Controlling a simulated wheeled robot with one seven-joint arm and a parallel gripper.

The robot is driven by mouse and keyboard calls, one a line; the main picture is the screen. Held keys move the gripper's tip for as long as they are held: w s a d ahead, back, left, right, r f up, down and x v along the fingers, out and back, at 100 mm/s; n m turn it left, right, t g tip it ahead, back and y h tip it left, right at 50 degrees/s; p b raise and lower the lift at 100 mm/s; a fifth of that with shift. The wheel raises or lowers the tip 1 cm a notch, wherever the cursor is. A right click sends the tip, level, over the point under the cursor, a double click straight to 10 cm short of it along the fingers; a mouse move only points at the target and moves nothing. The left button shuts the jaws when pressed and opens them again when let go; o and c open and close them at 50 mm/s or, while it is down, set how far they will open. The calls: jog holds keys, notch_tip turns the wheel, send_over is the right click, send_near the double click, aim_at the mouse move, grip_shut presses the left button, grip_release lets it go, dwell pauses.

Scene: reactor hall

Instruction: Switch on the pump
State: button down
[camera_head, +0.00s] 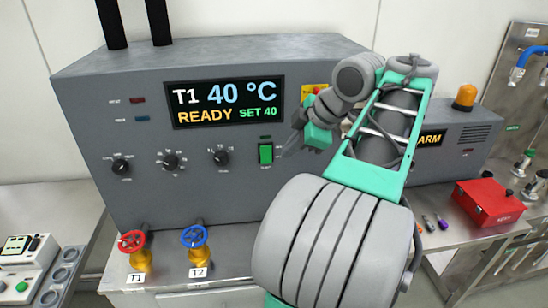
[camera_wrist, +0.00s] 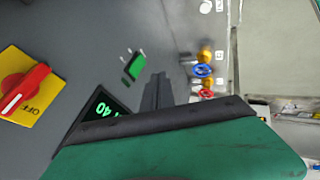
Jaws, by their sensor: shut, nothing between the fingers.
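The grey control cabinet (camera_head: 110,100) carries a green rocker switch (camera_head: 265,153) below its display, with a small dark indicator above it. The label below the rocker is too small to read. The rocker also shows in the wrist view (camera_wrist: 135,66), left of my fingers. My gripper (camera_head: 288,150) is shut and empty, just right of the rocker in the head view, its fingers pointing towards the panel. I see no clear contact with the rocker. The display (camera_head: 225,102) reads T1 40 °C, READY, SET 40.
A red rotary switch on a yellow plate (camera_wrist: 25,92) reads OFF; my arm partly covers it in the head view. Several knobs (camera_head: 170,161) sit left of the rocker. Red (camera_head: 132,241) and blue (camera_head: 194,237) valve wheels stand below. A red box (camera_head: 488,202) is at right.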

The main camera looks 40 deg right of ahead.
aim_at(271, 161)
jog(key=w+f, duration=0.2)
jog(key=w, duration=0.1)
jog(key=w+d+f, duration=0.1)
jog(key=w+f, duration=0.5)
jog(key=shift+d+f, duration=0.2)
jog(key=shift+d, duration=0.2)
jog(key=shift+f, duration=0.1)
jog(key=f+b, duration=0.1)
jog(key=b, duration=0.1)
jog(key=shift+w+d+b, duration=0.1)
jog(key=shift+d+b, duration=0.05)
jog(key=shift+b, duration=0.2)
jog(key=shift+r+t, duration=0.3)
jog(key=shift+r, duration=0.15)
jog(key=shift+r+p, duration=0.15)
jog(key=shift+p, duration=0.2)
